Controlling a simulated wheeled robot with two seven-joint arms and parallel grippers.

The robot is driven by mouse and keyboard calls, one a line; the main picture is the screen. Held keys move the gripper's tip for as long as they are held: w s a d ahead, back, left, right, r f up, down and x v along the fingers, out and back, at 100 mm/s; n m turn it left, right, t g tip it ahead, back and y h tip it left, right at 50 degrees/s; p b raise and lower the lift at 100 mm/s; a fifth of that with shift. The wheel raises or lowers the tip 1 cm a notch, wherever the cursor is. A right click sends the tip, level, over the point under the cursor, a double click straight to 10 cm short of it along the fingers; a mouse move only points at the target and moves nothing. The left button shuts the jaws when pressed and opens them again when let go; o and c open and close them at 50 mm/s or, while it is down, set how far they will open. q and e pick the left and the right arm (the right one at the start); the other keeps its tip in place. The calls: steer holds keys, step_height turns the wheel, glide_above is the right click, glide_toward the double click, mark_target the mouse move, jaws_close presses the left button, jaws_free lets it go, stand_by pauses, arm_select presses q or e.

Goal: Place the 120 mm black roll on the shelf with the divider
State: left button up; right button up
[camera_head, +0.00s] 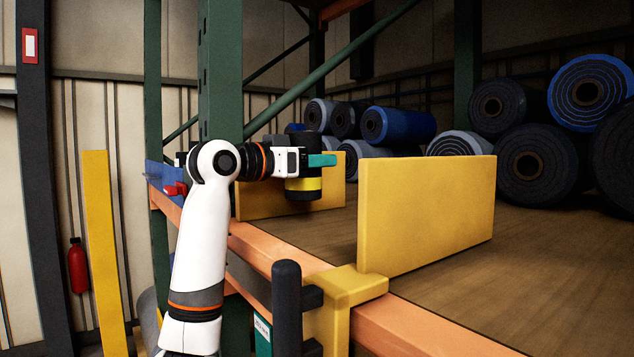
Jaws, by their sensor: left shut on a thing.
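My left gripper (318,160) reaches in from the left and is shut on a small black roll (303,194) with a yellow band near its lower end. The roll stands upright in the jaws, and the gripper hides its middle. It is over the near left part of the wooden shelf (530,270), in front of a rear yellow panel (265,203). I cannot tell whether its bottom touches the shelf. A larger yellow divider panel (427,215) stands upright to the right of the roll, apart from it. My right gripper is not in view.
Large black, grey and blue rolls (528,165) are stacked at the shelf's back and right. An orange beam (420,330) edges the shelf, with a yellow bracket (340,290) clamped over it. A green rack post (220,80) rises behind my arm. The front right deck is clear.

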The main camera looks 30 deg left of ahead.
mark_target(310, 184)
arm_select(q)
steer(key=shift+f, duration=0.6)
steer(key=shift+s+f+p, duration=0.2)
steer(key=shift+f+p, duration=0.25)
steer(key=shift+f, duration=0.95)
steer(key=shift+w+f, duration=0.1)
steer(key=shift+f, duration=0.1)
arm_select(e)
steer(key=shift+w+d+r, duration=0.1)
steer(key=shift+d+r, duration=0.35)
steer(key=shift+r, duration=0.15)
arm_select(q)
steer(key=o, duration=1.3)
steer(key=shift+f, duration=0.1)
